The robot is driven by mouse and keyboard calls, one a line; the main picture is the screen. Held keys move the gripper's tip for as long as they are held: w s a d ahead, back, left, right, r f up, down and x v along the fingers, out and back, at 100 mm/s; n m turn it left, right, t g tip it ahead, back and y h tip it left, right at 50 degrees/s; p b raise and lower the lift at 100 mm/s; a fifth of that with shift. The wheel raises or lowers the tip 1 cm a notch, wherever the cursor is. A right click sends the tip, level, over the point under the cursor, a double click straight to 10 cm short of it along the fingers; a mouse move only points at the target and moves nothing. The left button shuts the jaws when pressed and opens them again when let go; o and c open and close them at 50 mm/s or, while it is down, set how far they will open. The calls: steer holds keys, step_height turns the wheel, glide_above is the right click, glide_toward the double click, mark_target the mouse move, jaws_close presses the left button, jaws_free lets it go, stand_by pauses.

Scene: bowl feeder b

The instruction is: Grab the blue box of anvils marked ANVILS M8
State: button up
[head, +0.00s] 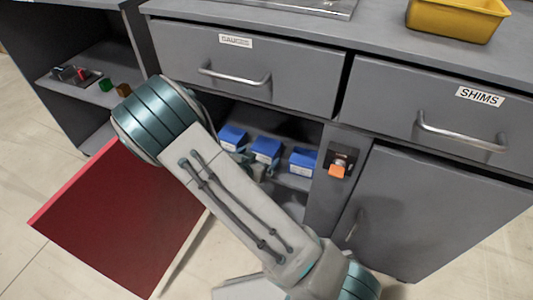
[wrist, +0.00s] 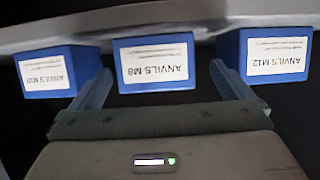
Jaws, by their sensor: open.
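The blue box marked ANVILS M8 (wrist: 155,84) is in the middle of a row of three blue boxes. Its label shows upside down in the wrist view. In the head view it is the middle blue box (head: 265,147) on the shelf. My gripper (wrist: 160,68) is open, with one finger to each side of the M8 box. The fingers lie near the gaps to its neighbours. Nothing is seen gripped. In the head view my arm hides most of the gripper.
A blue box that seems marked ANVILS M10 (wrist: 62,90) and one marked ANVILS M12 (wrist: 265,80) flank it closely. The cabinet's red door (head: 120,220) stands open. Above is a shut drawer (head: 300,75); a latch with an orange part (head: 337,171) is on the right post.

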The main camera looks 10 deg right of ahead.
steer(key=b+x, duration=0.3)
steer(key=x, duration=0.1)
steer(key=shift+w+d+f, duration=0.1)
steer(key=shift+d+f, duration=0.05)
steer(key=shift+d, duration=0.3)
steer(key=shift+w+d, duration=0.15)
steer(key=shift+w, duration=0.15)
steer(key=shift+c, duration=0.3)
